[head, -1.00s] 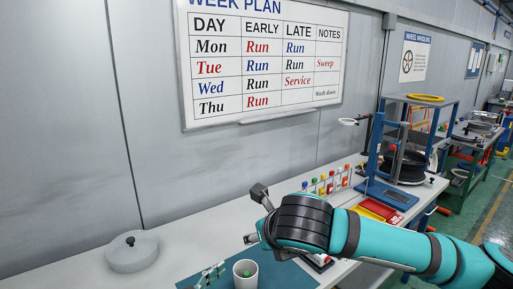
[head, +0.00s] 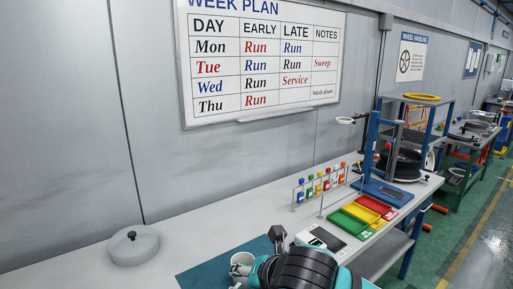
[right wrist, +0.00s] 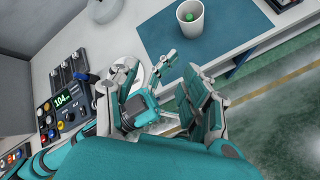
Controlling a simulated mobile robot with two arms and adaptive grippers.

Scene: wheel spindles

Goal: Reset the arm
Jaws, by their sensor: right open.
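The left gripper does not show clearly in the head view.
A round grey lidded disc (head: 133,246) is at left. Coloured trays (head: 357,215), a bottle rack (head: 321,184) and a blue press frame (head: 373,150) stand right. The bench's left-middle is clear.

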